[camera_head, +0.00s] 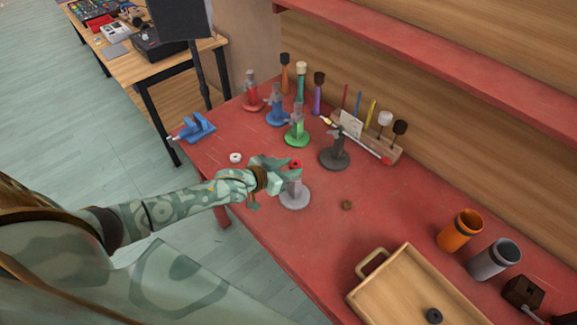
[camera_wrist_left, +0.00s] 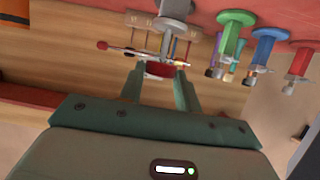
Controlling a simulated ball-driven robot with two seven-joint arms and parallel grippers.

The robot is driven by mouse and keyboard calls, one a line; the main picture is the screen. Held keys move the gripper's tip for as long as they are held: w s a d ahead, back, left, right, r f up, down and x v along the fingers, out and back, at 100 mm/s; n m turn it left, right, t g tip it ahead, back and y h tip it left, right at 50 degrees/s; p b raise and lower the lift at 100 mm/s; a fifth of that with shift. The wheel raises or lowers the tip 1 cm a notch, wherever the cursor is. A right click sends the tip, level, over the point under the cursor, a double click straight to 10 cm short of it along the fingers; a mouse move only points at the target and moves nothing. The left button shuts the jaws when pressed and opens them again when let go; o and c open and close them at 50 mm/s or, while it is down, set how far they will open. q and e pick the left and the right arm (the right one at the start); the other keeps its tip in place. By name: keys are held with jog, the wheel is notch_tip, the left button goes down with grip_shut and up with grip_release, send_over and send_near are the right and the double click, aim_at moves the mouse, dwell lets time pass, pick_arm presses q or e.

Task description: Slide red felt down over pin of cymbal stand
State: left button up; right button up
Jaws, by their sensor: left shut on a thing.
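My left gripper (camera_head: 291,168) is shut on the red felt (camera_head: 296,163), a small ring. In the left wrist view, which is upside down, the felt (camera_wrist_left: 160,69) sits between the two green fingertips (camera_wrist_left: 162,76). The light grey cymbal stand (camera_head: 295,198) stands on the red table right below the gripper, its upper part mostly hidden by the hand. In the left wrist view the stand (camera_wrist_left: 174,12) reaches close to the felt, roughly in line with it. I cannot tell whether its pin is inside the felt. My right gripper is not in view.
Red (camera_head: 253,103), blue (camera_head: 277,117), green (camera_head: 296,139) and dark grey (camera_head: 334,158) stands are behind. A white ring (camera_head: 235,157) and brown ring (camera_head: 347,205) lie on the table. A wooden tray (camera_head: 378,300) and orange cup (camera_head: 459,232) are at the right.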

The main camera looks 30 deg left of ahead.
pick_arm(q)
jog(key=shift+f+b, duration=1.35)
jog(key=shift+f, duration=0.6)
jog(key=o, duration=1)
jog(key=p+v, duration=0.3)
jog(key=v, duration=1.3)
jog(key=shift+s+r, duration=0.1)
jog(key=shift+s, duration=0.05)
